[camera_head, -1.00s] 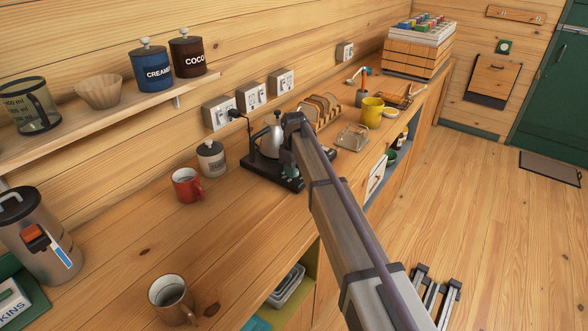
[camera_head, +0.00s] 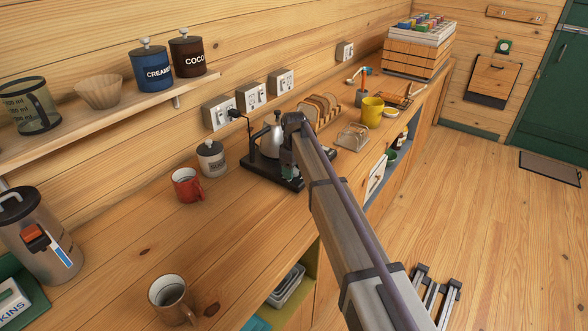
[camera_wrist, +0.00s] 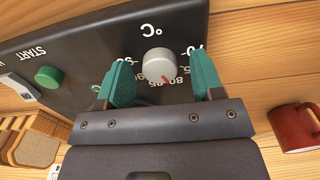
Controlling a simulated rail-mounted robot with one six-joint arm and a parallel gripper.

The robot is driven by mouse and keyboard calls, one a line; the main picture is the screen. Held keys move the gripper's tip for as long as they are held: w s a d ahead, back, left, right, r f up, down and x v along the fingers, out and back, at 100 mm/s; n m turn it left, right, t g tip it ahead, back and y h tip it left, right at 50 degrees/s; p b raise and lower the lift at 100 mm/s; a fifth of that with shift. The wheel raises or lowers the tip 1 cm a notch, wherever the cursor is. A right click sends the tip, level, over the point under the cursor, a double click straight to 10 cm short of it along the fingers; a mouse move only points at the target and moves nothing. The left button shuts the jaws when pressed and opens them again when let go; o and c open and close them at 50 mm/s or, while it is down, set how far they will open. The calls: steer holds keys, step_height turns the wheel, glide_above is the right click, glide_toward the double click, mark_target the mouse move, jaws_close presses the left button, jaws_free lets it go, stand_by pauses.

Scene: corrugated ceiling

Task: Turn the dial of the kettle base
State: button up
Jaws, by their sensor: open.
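The black kettle base (camera_head: 262,172) stands on the wooden counter with the silver kettle (camera_head: 270,138) on it. In the wrist view its panel (camera_wrist: 75,75) shows a grey round dial (camera_wrist: 159,64) with a red pointer line, near the 80 and 85 marks of a °C scale. My gripper (camera_wrist: 160,60) is open, its teal fingers on either side of the dial. Gaps show between the fingers and the dial, and nothing is gripped. In the head view my arm hides part of the base and the dial.
A green START button (camera_wrist: 48,77) sits beside the dial. A red mug (camera_head: 187,185) and a white lidded jar (camera_head: 211,158) stand left of the base. The near counter is mostly clear.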

step_height(320, 180, up, 11)
steer(key=p, duration=1)
steer(key=shift+p, duration=0.35)
steer(key=shift+f, duration=0.1)
steer(key=s+d+m, duration=0.4)
steer(key=s+d, duration=0.4)
steer(key=s, duration=0.4)
steer(key=s+d+f+m+b, duration=0.1)
steer(key=s+d+m, duration=0.2)
steer(key=s+d, duration=0.4)
steer(key=s+d+f+m+b, duration=0.1)
steer(key=s+d+m, duration=0.3)
steer(key=s, duration=1.3)
steer(key=d, duration=0.4)
steer(key=shift+d+m, duration=0.3)
